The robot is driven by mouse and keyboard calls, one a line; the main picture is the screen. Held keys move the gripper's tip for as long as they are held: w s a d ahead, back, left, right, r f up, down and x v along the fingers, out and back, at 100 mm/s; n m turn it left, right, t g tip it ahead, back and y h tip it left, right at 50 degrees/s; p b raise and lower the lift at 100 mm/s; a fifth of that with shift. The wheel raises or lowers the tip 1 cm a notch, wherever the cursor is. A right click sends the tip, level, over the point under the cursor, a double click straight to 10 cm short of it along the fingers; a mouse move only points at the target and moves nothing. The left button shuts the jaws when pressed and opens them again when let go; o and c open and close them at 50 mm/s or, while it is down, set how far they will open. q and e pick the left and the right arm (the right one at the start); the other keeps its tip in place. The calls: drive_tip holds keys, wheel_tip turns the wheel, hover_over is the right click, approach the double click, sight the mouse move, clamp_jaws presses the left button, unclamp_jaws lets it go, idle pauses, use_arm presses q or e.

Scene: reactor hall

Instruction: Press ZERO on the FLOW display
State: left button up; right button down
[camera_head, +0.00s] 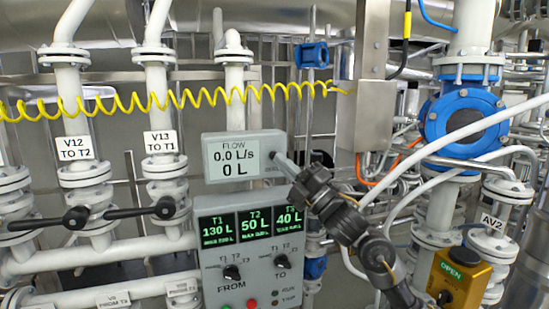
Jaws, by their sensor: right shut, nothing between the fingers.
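The FLOW display (220,172) is a grey box with a pale screen that reads 0.0 L/s and 0 L. It is mounted above the tank panel, at the middle of the head view. My right gripper (281,160) comes in from the lower right. Its fingers are shut with nothing between them. The fingertips overlap the right edge of the FLOW display in the picture; I cannot tell whether they touch it. A tiny marking shows at the display's lower right, too small to read, and the ZERO button is not clearly visible. My left gripper is out of view.
Below is the grey panel (212,285) with T1 130 L, T2 50 L, T3 40 L and FROM and TO knobs. Valves V12 (76,148) and V13 (161,142) stand left. A yellow coiled cable (180,100) runs above. A yellow OPEN box (460,278) is lower right.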

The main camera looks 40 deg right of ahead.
drive_tip(key=s, duration=0.1)
drive_tip(key=s+a, duration=0.1)
drive_tip(key=s, duration=0.2)
drive_tip(key=shift+s+a, duration=0.35)
idle(0.6)
